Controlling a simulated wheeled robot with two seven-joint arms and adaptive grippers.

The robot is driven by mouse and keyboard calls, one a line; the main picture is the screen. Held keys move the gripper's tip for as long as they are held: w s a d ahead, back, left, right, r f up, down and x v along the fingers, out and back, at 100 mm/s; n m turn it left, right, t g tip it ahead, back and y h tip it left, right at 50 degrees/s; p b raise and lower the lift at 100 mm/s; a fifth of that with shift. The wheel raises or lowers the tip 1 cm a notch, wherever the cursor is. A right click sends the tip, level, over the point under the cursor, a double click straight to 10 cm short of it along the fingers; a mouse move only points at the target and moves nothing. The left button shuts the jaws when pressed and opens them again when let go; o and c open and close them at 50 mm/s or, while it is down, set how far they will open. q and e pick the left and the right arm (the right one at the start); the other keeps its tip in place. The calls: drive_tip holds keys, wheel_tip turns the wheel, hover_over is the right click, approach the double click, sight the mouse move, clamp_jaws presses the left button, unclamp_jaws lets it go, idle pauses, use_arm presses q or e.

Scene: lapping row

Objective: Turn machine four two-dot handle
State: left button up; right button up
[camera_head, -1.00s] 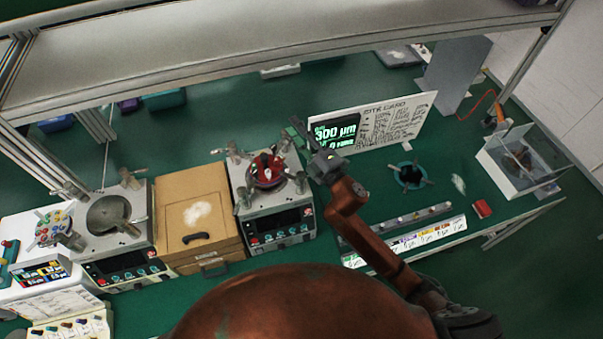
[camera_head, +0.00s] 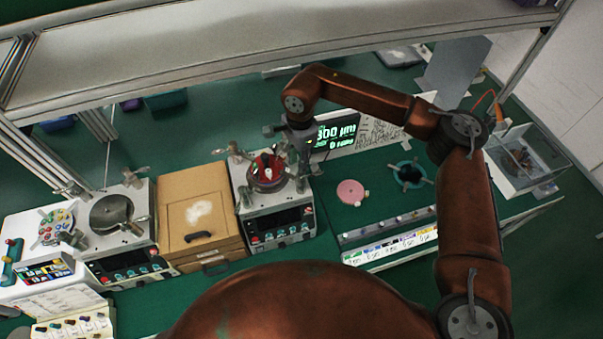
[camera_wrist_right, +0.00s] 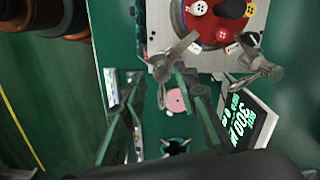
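A lapping machine (camera_head: 275,215) with a red plate (camera_head: 262,177) stands mid-bench; its number is not readable. Grey winged handles stand at its corners, one at the back left (camera_head: 232,152) and one at the front left (camera_head: 245,198). My right gripper (camera_head: 303,165) hangs over the machine's right edge. In the right wrist view my right gripper (camera_wrist_right: 158,76) is open, with a grey winged handle (camera_wrist_right: 173,63) close to its fingertips; contact cannot be told. Another winged handle (camera_wrist_right: 258,66) is to its right. I cannot make out dots on either handle. My left gripper is not in view.
A second machine (camera_head: 118,235) with a grey plate stands at left, beyond a cardboard box (camera_head: 195,225). A lit display (camera_head: 337,132) stands behind my right gripper. A pink disc (camera_head: 351,192) and a dark ring (camera_head: 408,174) lie on the green bench at right.

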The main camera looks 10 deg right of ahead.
drive_tip(key=shift+w+d+r+h, duration=0.1)
drive_tip(key=shift+w+d+h, duration=0.2)
drive_tip(key=shift+d, duration=0.35)
drive_tip(key=shift+f, duration=0.3)
wheel_tip(320, 180, down, 7)
drive_tip(key=shift+r+p, duration=0.1)
drive_tip(key=shift+p, duration=1.15)
drive_tip(key=shift+c, duration=0.3)
clamp_jaws()
